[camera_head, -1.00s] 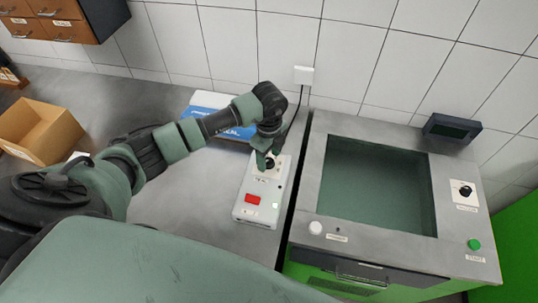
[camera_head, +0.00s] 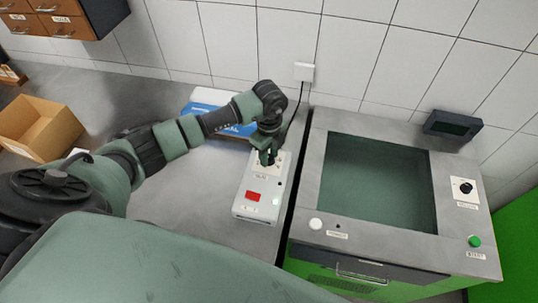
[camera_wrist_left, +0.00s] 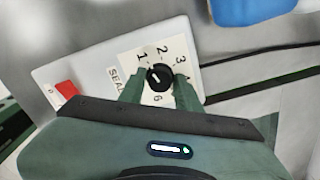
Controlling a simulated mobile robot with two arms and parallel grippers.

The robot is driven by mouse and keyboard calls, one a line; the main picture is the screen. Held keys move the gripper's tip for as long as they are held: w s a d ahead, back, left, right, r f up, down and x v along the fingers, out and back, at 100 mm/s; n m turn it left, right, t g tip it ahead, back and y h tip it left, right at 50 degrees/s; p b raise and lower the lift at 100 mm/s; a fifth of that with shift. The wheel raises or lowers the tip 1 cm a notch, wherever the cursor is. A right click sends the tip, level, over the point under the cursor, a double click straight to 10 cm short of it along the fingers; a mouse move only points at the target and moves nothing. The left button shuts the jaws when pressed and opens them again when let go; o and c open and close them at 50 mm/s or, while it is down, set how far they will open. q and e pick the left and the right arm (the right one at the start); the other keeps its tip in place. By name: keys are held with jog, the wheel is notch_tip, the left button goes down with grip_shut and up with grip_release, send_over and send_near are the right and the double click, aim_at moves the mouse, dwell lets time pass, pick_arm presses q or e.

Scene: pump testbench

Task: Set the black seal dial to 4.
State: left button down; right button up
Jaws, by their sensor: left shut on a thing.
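The black seal dial (camera_wrist_left: 158,77) sits on a cream scale plate (camera_wrist_left: 130,48) of the white sealer box (camera_head: 240,208). In the left wrist view the numbers 1, 2, 3 and 6 read around it; a right-hand mark is partly covered by a finger. A short white line shows on the dial, but I cannot tell exactly which number it points at. My left gripper (camera_wrist_left: 158,84) is shut on the dial, one finger on each side. In the head view the left gripper (camera_head: 266,157) hides most of the dial. My right gripper is out of view.
A red switch (camera_head: 253,196) is on the sealer's front. A blue-and-white box (camera_head: 205,103) lies behind my arm. The steel testbench (camera_head: 330,233) with its sunken basin stands close on the right. An open cardboard box (camera_head: 40,128) is at left. A cable runs up to the wall socket (camera_head: 303,71).

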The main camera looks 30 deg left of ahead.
pick_arm(q)
jog(key=m+b, duration=0.2)
jog(key=m, duration=0.1)
jog(key=m+b, duration=0.3)
jog(key=shift+f+m, duration=0.2)
jog(key=shift+m, duration=0.1)
jog(key=m+b, duration=0.9)
jog(key=m, duration=0.1)
jog(key=m+b, duration=0.3)
jog(key=shift+m, duration=0.3)
jog(key=m+b, duration=0.2)
jog(key=m, duration=0.1)
jog(key=shift+b, duration=0.4)
jog(key=shift+r+m+b, duration=0.2)
jog(key=shift+m+b, duration=0.5)
jog(key=shift+m, duration=0.5)
jog(key=c, duration=1)
grip_release()
